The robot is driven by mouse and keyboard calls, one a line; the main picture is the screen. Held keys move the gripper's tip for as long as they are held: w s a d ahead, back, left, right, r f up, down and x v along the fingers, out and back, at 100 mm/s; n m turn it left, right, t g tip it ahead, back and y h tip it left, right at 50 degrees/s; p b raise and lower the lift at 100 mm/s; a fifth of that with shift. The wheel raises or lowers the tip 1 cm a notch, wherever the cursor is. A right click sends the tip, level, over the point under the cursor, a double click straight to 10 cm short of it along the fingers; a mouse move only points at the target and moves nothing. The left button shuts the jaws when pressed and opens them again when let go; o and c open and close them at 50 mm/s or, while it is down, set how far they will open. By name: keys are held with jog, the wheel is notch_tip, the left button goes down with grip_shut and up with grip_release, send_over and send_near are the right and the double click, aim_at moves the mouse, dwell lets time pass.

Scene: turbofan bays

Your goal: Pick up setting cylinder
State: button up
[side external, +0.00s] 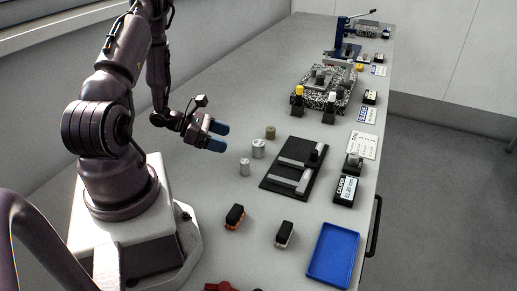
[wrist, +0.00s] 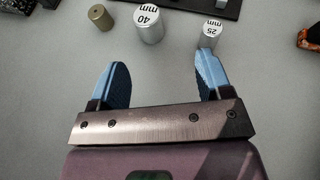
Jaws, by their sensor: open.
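Three upright cylinders stand on the grey bench. A silver cylinder marked 40 mm (wrist: 149,25) is the largest, and it also shows in the side view (side external: 258,149). A smaller silver cylinder marked 25 mm (wrist: 211,34) stands to its right in the wrist view and nearer in the side view (side external: 244,167). My gripper (wrist: 162,78) is open and empty, with blue fingers short of the cylinders. It also shows in the side view (side external: 216,136), left of them.
A black plate with grey bars (side external: 295,169) lies right of the cylinders. Two small black-topped blocks (side external: 235,217) (side external: 284,235) and a blue tray (side external: 334,254) are nearer the camera. A speckled block with fixtures (side external: 322,90) stands farther back.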

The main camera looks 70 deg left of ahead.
aim_at(259, 142)
jog(key=shift+w+a+r+n+y, duration=0.15)
jog(key=shift+w+a+n+y, duration=0.15)
jog(key=shift+w+a, duration=0.1)
jog(key=x, duration=1.2)
jog(key=shift+w+r, duration=0.25)
jog(key=shift+w, duration=0.3)
jog(key=shift+c, duration=0.5)
jog(key=c, duration=1.1)
jog(key=shift+t, duration=0.3)
jog(key=shift+c, duration=0.4)
jog(key=shift+r, duration=0.15)
